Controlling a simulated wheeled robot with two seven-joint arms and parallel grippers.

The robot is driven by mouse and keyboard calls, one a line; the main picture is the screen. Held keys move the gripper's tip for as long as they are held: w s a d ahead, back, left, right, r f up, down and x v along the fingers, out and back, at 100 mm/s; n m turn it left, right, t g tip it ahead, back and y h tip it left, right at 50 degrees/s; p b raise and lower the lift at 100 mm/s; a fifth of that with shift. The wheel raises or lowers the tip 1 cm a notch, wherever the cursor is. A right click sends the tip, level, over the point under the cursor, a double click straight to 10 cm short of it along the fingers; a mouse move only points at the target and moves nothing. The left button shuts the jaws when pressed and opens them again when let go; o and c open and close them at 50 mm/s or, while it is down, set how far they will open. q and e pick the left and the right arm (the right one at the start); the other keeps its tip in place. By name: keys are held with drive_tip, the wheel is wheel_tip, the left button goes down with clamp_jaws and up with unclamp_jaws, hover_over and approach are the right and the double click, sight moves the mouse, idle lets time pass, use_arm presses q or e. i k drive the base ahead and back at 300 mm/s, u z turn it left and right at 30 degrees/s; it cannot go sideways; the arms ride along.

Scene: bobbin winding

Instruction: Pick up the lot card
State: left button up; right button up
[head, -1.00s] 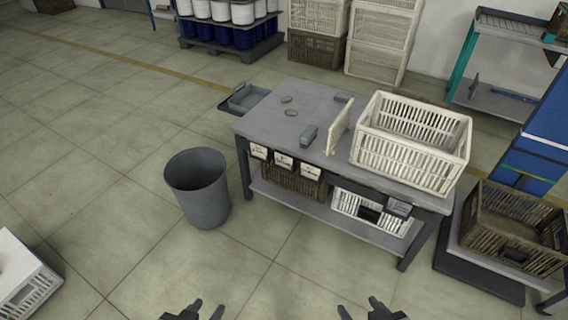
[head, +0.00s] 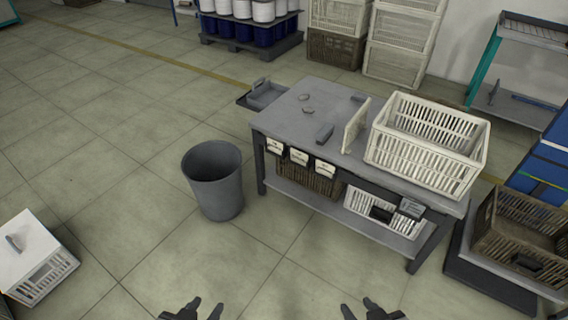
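Three small white cards with dark marks hang along the table's front edge: a left card (head: 274,147), a middle card (head: 299,157) and a right card (head: 325,167). Their writing is too small to read, so I cannot tell which is the lot card. My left gripper (head: 204,312) and my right gripper (head: 359,311) show at the bottom edge, fingers apart and empty. Both are well short of the table (head: 290,115) and touch nothing.
A grey bin (head: 215,182) stands left of the table. A white slatted crate (head: 425,145), an upright cream board (head: 356,126) and small grey pieces are on top. A white box (head: 34,262) is at lower left. Floor before the table is clear.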

sight(300, 157)
drive_tip(key=k, duration=0.35)
drive_tip(key=u, duration=1.5)
drive_tip(key=i, duration=0.95)
drive_tip(key=z, duration=1.05)
drive_tip(key=i, duration=0.7)
drive_tip(key=z, duration=0.55)
drive_tip(key=i, duration=0.85)
